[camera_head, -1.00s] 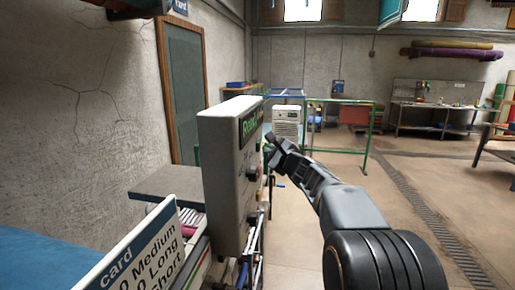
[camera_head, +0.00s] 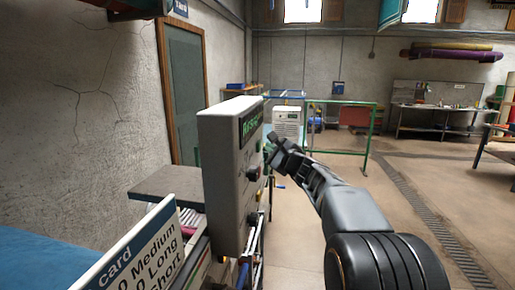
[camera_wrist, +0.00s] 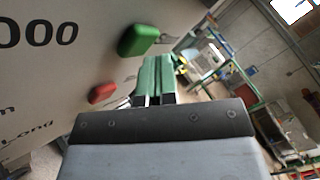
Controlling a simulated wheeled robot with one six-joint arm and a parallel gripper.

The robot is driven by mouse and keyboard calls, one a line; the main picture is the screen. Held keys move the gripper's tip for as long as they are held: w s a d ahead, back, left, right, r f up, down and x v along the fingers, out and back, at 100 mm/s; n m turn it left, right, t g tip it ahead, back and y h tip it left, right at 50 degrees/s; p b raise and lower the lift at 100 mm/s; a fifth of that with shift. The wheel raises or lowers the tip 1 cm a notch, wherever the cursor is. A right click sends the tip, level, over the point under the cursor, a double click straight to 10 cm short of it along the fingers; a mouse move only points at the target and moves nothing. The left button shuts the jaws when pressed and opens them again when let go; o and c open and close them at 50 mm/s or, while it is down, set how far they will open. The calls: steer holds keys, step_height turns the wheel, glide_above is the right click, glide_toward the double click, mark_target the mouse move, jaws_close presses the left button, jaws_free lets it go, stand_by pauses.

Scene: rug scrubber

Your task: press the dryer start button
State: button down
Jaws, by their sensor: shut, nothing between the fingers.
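The grey control box (camera_head: 222,185) stands upright left of centre in the head view, with a lit green-text display (camera_head: 250,125) on its right face. In the wrist view its pale panel (camera_wrist: 60,75) carries a green button (camera_wrist: 138,40) and a red button (camera_wrist: 102,93) below it. My gripper (camera_head: 274,147) is shut and empty, beside the upper part of the panel face. Its green fingertips (camera_wrist: 153,68) show just below and right of the green button and appear apart from it. The display text is too oblique to read surely.
Dark knobs (camera_head: 254,173) stick out of the box's face. A card sign (camera_head: 140,248) stands in front left. A green rail frame (camera_head: 340,103) and a workbench (camera_head: 435,108) are farther back. The floor to the right is open.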

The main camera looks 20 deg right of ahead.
steer(key=shift+s+d, duration=0.15)
steer(key=shift+d, duration=0.2)
steer(key=shift+s+d, duration=0.4)
steer(key=shift+d, duration=0.3)
steer(key=shift+s+d, duration=0.45)
steer(key=shift+d, duration=0.3)
steer(key=shift+s+d, duration=0.4)
steer(key=shift+d, duration=0.3)
